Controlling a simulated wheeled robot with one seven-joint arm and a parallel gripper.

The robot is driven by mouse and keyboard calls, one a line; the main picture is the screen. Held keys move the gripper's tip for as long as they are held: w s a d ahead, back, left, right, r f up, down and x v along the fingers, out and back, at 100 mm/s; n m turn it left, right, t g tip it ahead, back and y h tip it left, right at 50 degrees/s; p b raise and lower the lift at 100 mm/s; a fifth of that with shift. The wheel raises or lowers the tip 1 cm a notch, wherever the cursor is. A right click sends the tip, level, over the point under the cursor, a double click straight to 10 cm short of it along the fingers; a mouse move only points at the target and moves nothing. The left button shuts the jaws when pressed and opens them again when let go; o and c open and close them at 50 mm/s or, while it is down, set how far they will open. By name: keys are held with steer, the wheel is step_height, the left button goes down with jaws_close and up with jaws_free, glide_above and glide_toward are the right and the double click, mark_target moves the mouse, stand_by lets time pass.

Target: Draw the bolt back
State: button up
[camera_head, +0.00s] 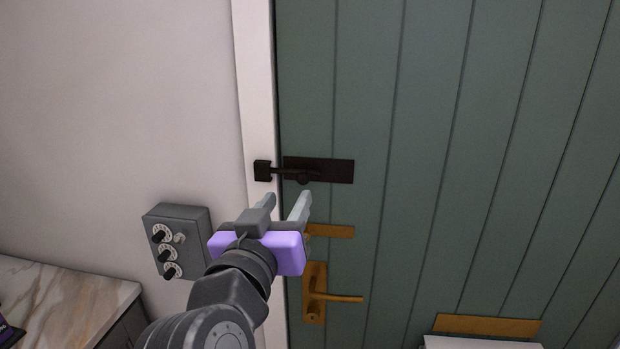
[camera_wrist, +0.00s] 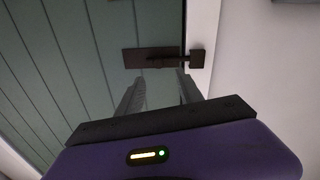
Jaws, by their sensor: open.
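A dark bolt (camera_head: 304,176) with a small round knob sits on a dark backplate (camera_head: 335,171) on the green door (camera_head: 430,120). Its bar reaches left to a dark keeper (camera_head: 262,171) on the white door frame (camera_head: 256,110). My gripper (camera_head: 287,200) is open and empty, a little below the bolt in the head view, fingers pointing towards the door. In the wrist view the bolt (camera_wrist: 164,62) lies beyond the fingertips (camera_wrist: 158,80), with its keeper (camera_wrist: 196,59) on the right. No contact with the bolt shows.
A brass plate (camera_head: 332,231) and a brass lever handle (camera_head: 335,298) are on the door below the bolt. A grey box with dials (camera_head: 178,240) is on the wall at left. A marble-topped counter (camera_head: 60,300) stands at lower left. A brass letter plate (camera_head: 487,325) is at lower right.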

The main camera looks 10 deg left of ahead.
mark_target(302, 180)
steer(key=w, duration=0.2)
steer(key=w+p, duration=0.1)
steer(key=w, duration=0.1)
steer(key=w+d+p, duration=0.1)
steer(key=w, duration=0.1)
steer(key=shift+w, duration=0.2)
steer(key=shift+w+f+p, duration=0.1)
steer(key=shift+w+p, duration=0.2)
steer(key=shift+w, duration=0.4)
jaws_close()
stand_by(0.7)
